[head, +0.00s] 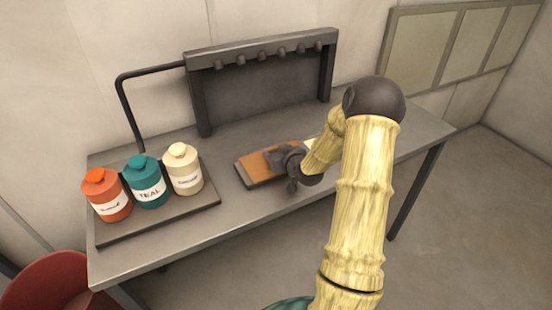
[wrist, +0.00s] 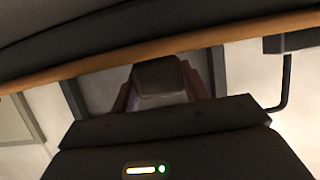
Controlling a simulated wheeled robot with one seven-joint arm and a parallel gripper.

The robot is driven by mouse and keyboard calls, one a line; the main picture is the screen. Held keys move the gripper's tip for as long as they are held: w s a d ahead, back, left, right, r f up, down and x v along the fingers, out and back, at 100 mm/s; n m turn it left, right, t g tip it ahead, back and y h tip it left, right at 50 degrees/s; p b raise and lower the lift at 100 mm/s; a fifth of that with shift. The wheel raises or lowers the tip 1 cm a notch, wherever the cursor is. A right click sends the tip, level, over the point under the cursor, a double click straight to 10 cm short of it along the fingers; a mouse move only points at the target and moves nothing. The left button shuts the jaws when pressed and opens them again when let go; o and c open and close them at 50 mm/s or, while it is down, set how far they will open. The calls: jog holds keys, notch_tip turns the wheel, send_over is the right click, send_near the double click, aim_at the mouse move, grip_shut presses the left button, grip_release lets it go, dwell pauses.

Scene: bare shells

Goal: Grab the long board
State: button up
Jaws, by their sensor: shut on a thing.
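The long board (head: 258,168) is orange-brown with a dark border or base under it, on or just above the middle of the grey table. My gripper (head: 279,160) is over its right part, shut on it; the arm hides the board's right end. In the wrist view, an orange-brown edge (wrist: 110,65) with a dark face above it runs across the top, close to the dark gripper finger (wrist: 160,78). I cannot tell whether the board is lifted off the table.
A dark tray (head: 165,228) on the left of the table (head: 130,262) holds an orange bottle (head: 106,197), a teal bottle (head: 147,183) and a cream bottle (head: 183,170). A dark rack with pegs (head: 262,60) stands behind. A red round seat (head: 45,285) is at lower left. The table's right end is clear.

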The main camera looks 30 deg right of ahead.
aim_at(276, 150)
notch_tip(276, 150, up, 10)
jog(key=shift+r, duration=0.1)
dwell(0.4)
dwell(0.6)
